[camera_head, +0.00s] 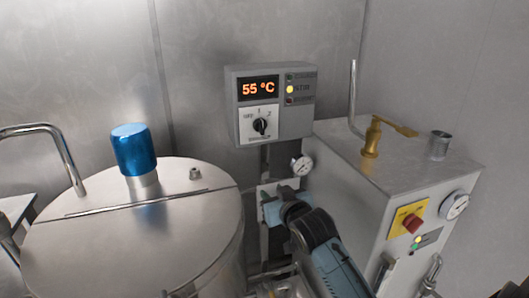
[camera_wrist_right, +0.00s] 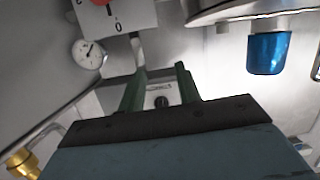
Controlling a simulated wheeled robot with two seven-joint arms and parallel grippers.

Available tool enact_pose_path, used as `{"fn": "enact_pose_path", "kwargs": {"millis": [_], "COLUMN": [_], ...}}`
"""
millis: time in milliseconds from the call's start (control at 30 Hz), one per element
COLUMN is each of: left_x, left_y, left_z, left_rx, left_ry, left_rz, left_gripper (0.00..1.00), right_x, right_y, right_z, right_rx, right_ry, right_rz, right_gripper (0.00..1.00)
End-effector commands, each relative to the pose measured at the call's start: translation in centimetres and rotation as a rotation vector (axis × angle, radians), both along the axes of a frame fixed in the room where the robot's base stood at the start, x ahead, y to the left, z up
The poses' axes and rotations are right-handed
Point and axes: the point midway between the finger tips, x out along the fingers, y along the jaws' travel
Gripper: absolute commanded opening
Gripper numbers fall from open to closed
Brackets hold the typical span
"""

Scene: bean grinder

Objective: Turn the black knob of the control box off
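The control box (camera_head: 285,103) hangs on the back wall in the head view, its display reading 55 °C. Its black knob (camera_head: 261,126) sits on a white dial plate below the display and looks roughly upright, near the middle mark. In the right wrist view, which is upside down, the black knob (camera_wrist_right: 162,102) shows in the gap between the fingers, beyond them. My right gripper (camera_head: 273,203) is below the control box, apart from the knob. Its two green fingers (camera_wrist_right: 160,78) are spread and empty. My left gripper is not in view.
A steel tank (camera_head: 150,235) with a blue cap (camera_head: 133,150) stands at left. A steel machine (camera_head: 400,175) with a brass valve stands at right. A gauge (camera_head: 302,166) is just above my right gripper. A panel with a red knob (camera_wrist_right: 100,2) is close by.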

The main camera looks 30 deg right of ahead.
Motion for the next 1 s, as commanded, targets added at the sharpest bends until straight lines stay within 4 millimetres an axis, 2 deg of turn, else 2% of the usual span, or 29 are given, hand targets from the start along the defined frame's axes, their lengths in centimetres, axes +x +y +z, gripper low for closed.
{"fn": "enact_pose_path", "kwargs": {"millis": [33,100,200,233,333,467,800,1000], "left_x": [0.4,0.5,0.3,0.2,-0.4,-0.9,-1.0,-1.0], "left_y": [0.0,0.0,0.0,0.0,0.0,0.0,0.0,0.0], "left_z": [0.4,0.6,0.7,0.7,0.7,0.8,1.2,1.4], "left_rx": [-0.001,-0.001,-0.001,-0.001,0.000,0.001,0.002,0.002], "left_ry": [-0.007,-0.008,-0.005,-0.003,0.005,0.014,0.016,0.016], "left_rz": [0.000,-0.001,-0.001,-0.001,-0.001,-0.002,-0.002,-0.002], "left_gripper": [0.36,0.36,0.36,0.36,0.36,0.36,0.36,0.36], "right_x": [0.0,-0.3,-0.7,-0.8,-0.6,1.0,7.1,10.0], "right_y": [-0.5,-1.0,-1.5,-1.6,-1.8,-2.2,-3.6,-4.3], "right_z": [4.3,8.3,11.8,12.4,13.3,13.3,13.3,13.2], "right_rx": [-0.003,-0.004,-0.005,-0.005,-0.006,-0.006,-0.005,-0.005], "right_ry": [-0.077,-0.159,-0.231,-0.244,-0.263,-0.262,-0.261,-0.261], "right_rz": [-0.013,-0.027,-0.039,-0.042,-0.045,-0.045,-0.045,-0.045], "right_gripper": [0.34,0.34,0.34,0.34,0.34,0.34,0.34,0.34]}}
